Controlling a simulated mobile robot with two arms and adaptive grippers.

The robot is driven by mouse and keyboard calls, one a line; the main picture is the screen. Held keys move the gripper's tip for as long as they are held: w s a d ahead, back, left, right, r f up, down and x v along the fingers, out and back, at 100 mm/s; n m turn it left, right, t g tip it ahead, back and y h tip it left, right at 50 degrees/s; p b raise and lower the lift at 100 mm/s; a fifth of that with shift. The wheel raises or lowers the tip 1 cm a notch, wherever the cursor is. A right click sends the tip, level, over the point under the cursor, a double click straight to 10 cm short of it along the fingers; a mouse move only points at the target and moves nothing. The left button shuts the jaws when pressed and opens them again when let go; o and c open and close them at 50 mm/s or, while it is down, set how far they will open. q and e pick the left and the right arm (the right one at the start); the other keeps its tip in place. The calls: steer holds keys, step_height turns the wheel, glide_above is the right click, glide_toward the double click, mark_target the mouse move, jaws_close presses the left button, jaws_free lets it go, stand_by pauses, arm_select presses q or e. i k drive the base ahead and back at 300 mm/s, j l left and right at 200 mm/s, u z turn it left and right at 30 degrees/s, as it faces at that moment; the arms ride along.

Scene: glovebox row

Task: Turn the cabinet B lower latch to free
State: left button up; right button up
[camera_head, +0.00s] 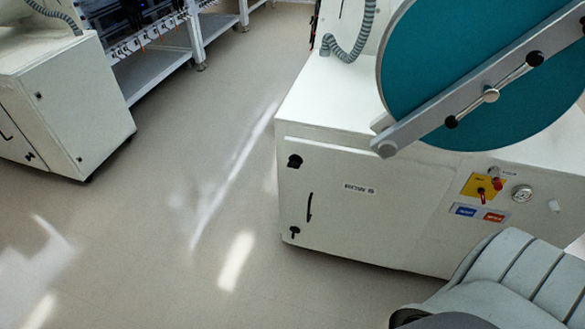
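A white cabinet (357,222) stands right of centre, with a small label (359,188) too blurred to read surely. On the left edge of its front door are two black latches: an upper latch (294,161) and a lower latch (294,231). The lower latch is small, near the door's bottom corner, and its exact angle is hard to tell. A thin black door handle (310,207) stands upright between them. The door looks closed. Neither of my grippers is in view; only a grey part of my body shows at the bottom right.
A teal round door (440,60) with a grey bar (470,95) sits above the cabinet. A yellow switch plate (484,187) and a gauge (522,194) are on its front. Another white cabinet (85,110) stands left. The floor (190,240) between them is clear.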

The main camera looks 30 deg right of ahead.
mark_target(294, 229)
steer(key=z, duration=1.05)
